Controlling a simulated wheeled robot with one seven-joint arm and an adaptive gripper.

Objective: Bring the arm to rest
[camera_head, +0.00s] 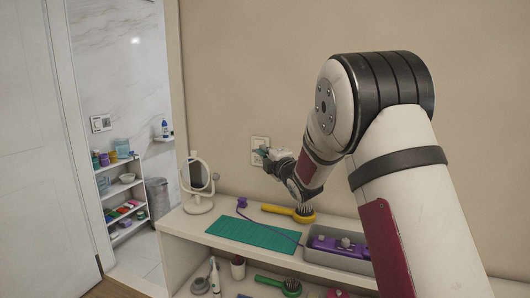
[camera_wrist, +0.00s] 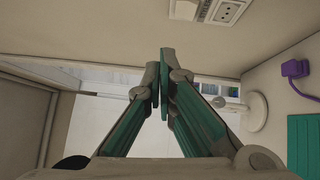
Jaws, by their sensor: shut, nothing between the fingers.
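My gripper (camera_head: 262,156) is at the end of my raised arm, in front of the beige wall and above the shelf unit's top. In the wrist view its green-padded fingers (camera_wrist: 163,88) meet at the tips with nothing between them. In the head view the gripper points to the left, near a wall socket (camera_head: 260,142), and I cannot tell whether it touches it. My forearm hides part of the wall and the right end of the shelf top.
The shelf unit (camera_head: 181,221) bears a round mirror (camera_head: 197,175), a green mat (camera_head: 250,235), a yellow brush (camera_head: 285,210), a purple plug with cord (camera_head: 242,202) and a grey tray (camera_head: 338,262). A doorway at left opens on a rack (camera_head: 123,190). Air above the mat is clear.

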